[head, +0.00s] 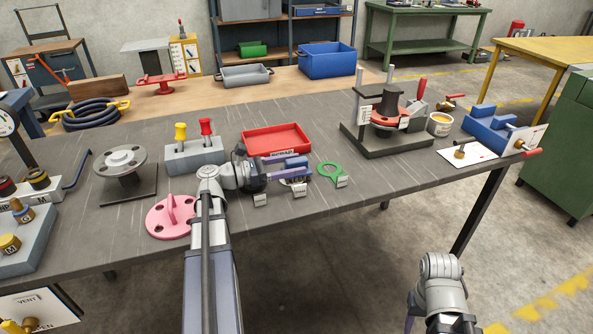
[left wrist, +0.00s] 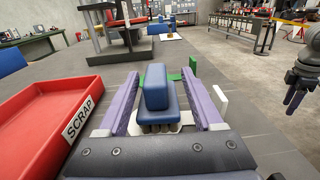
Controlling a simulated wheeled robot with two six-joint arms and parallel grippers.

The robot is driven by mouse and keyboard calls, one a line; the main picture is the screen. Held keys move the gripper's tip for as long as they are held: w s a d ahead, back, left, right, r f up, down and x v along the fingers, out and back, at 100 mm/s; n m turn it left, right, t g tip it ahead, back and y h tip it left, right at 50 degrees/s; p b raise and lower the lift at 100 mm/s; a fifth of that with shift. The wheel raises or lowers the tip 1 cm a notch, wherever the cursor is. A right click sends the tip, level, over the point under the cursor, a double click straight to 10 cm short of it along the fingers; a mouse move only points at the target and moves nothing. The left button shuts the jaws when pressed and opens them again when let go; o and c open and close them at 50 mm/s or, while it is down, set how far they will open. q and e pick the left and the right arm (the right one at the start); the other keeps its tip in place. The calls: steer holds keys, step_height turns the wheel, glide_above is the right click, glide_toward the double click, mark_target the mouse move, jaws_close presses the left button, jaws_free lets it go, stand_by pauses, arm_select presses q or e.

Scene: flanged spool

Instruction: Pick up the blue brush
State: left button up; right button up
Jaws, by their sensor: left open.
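In the left wrist view the brush (left wrist: 157,92) shows a blue block handle on a wider blue base, with dark bristles below over a white plate or tag. My left gripper (head: 297,173) is low over the table, pointing right. Its two purple fingers also show in the left wrist view (left wrist: 160,82), open, one on each side of the brush with visible gaps. My right gripper hangs off the table's front edge; its fingers show only small and dark in the left wrist view (left wrist: 294,94).
The red SCRAP tray (head: 276,139) is close beside the left gripper. A pink flanged piece (head: 170,217) and a grey block with two screwdrivers (head: 195,155) are nearby.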

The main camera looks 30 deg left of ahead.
mark_target(309, 167)
arm_select(q)
steer(key=x, duration=0.4)
steer(key=shift+w+d+r, duration=0.1)
steer(key=shift+w, duration=0.35)
jaws_close()
